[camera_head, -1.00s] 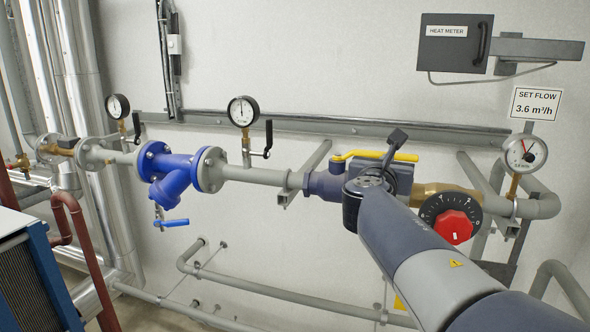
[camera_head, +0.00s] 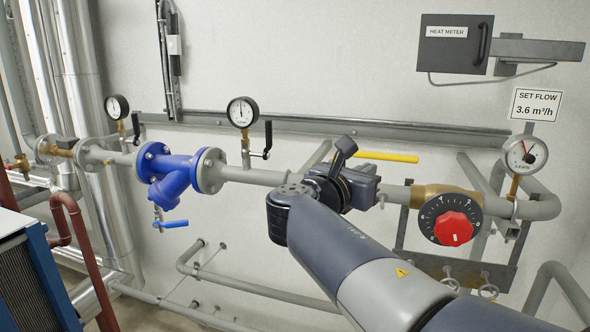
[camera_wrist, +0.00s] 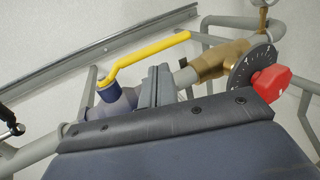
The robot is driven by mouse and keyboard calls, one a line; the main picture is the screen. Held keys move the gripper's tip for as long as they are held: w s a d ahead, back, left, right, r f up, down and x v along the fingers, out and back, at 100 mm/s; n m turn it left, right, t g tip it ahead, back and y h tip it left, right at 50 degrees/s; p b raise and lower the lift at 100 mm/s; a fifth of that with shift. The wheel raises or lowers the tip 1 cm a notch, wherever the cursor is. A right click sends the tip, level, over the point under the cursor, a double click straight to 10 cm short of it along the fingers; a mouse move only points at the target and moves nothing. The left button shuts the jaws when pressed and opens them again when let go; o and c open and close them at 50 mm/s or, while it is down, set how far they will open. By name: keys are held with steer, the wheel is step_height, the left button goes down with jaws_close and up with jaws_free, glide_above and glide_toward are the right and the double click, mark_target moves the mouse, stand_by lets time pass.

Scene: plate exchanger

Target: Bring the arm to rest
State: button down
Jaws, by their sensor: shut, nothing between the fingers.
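My arm reaches in from the lower right in the head view, bent at the wrist in front of the grey pipe (camera_head: 252,176). My gripper (camera_head: 374,186) points to the right, in front of the pipe near the yellow lever (camera_head: 388,157). In the wrist view my gripper's fingers (camera_wrist: 157,86) are together with nothing between them. The yellow lever (camera_wrist: 148,55) shows just beyond them, and I cannot tell the exact gap. The red knob (camera_head: 454,228) on its black dial is to the right of my gripper and apart from it. It also shows in the wrist view (camera_wrist: 270,82).
A blue strainer (camera_head: 174,176) with a blue-handled drain is on the pipe at left. Dial gauges stand at the middle (camera_head: 242,112) and right (camera_head: 525,154). A heat meter box (camera_head: 455,50) and a "3.6 m³/h" sign (camera_head: 536,104) are above. A lower pipe (camera_head: 260,288) runs beneath.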

steer(key=b+v, duration=0.2)
steer(key=v, duration=0.8)
steer(key=shift+s, duration=0.15)
steer(key=shift+f, duration=0.1)
